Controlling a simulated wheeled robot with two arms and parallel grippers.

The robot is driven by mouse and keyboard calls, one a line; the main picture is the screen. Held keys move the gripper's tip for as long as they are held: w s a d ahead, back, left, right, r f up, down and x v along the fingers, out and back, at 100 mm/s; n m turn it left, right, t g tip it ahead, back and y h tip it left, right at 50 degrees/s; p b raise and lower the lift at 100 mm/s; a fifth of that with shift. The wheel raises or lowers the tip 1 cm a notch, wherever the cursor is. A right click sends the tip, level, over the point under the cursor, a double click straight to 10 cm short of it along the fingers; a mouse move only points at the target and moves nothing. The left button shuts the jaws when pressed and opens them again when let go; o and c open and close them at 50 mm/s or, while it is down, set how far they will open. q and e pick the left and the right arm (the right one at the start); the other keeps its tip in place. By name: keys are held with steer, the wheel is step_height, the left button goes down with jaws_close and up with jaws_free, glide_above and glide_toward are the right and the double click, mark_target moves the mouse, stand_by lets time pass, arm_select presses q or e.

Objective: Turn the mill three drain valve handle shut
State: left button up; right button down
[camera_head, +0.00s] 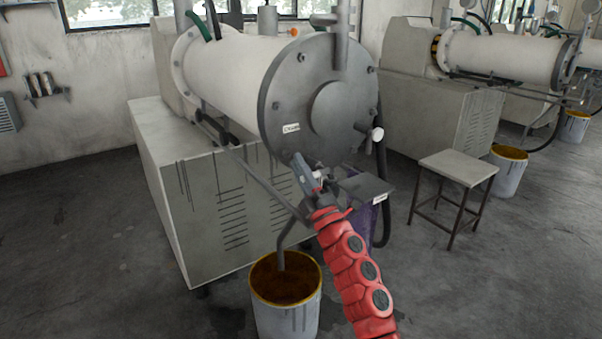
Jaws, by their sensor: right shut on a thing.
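The nearest mill (240,75) is a white horizontal drum with a round grey end plate (318,100), on a pale cabinet. Its small label (291,128) is too small to read surely. My right arm, in red, reaches up from the lower right. Its gripper (312,180) is at the drain valve just below the end plate, shut on the valve handle. The handle is mostly hidden by the gripper, so its angle is hard to tell. A bent drain pipe (283,243) runs down from the valve into a bucket. My left gripper is out of view.
The bucket (287,315) of brown-orange liquid stands below the pipe. A dark little shelf (368,188) and a dark hose (382,205) are close right of my gripper. A stool (459,167), another bucket (508,172) and more mills stand to the right. Floor at lower right is clear.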

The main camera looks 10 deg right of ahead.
steer(key=shift+f+n+y, duration=0.2)
steer(key=shift+n+y, duration=0.4)
steer(key=shift+n, duration=0.1)
steer(key=c, duration=1.1)
jaws_free()
steer(key=v, duration=1.7)
steer(key=shift+s+d+r+b, duration=0.15)
steer(key=shift+s+b, duration=0.2)
